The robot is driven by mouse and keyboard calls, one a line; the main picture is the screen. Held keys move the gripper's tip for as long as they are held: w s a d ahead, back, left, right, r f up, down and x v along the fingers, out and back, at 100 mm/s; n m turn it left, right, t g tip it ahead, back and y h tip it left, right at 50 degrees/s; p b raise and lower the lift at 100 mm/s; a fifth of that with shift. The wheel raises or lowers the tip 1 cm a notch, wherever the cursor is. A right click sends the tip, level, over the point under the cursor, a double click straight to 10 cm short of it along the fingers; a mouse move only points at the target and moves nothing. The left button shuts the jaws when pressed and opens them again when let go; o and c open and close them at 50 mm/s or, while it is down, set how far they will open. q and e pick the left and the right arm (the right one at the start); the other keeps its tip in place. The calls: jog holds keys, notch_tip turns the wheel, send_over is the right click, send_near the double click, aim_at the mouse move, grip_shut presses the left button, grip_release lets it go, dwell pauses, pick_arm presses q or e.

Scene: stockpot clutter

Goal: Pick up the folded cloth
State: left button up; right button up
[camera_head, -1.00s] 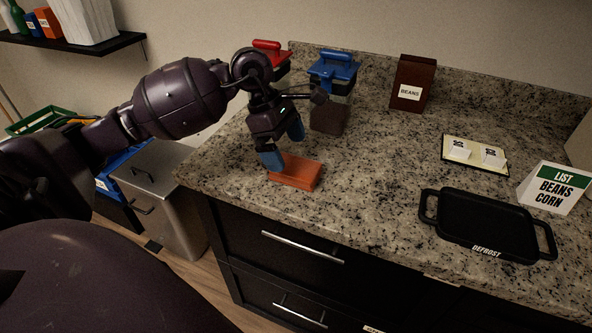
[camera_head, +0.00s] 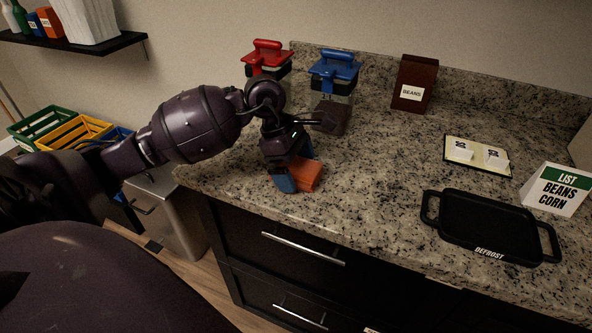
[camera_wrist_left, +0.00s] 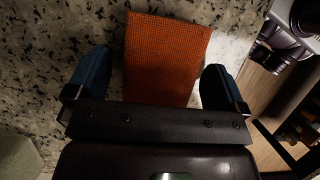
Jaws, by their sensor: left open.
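The folded cloth (camera_head: 308,174) is an orange flat rectangle lying on the granite counter near its front left edge. My left gripper (camera_head: 298,168) is down over the cloth, hiding part of it. In the left wrist view the cloth (camera_wrist_left: 165,58) shows its woven texture and lies between the two blue fingers of my left gripper (camera_wrist_left: 158,82). The fingers are open, one on each side, with a gap to the cloth on both sides. My right gripper is not in view.
A blue-lidded container (camera_head: 332,90) and a red-lidded container (camera_head: 266,62) stand just behind my left gripper. A brown beans box (camera_head: 412,84), a card holder (camera_head: 477,156), a black defrost tray (camera_head: 488,226) and a list sign (camera_head: 555,190) are farther right. The middle counter is clear.

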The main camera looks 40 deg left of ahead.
aim_at(296, 165)
pick_arm(q)
jog(key=shift+f, duration=0.15)
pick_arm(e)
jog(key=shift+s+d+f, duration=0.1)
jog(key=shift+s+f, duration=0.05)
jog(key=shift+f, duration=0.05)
pick_arm(q)
jog(key=c, duration=0.9)
jog(key=shift+c, duration=0.6)
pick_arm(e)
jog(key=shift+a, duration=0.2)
pick_arm(q)
jog(key=shift+r, duration=0.35)
notch_tip(296, 165, up, 20)
jog(key=p, duration=0.1)
jog(key=shift+f+p, duration=0.15)
jog(key=shift+p, duration=0.25)
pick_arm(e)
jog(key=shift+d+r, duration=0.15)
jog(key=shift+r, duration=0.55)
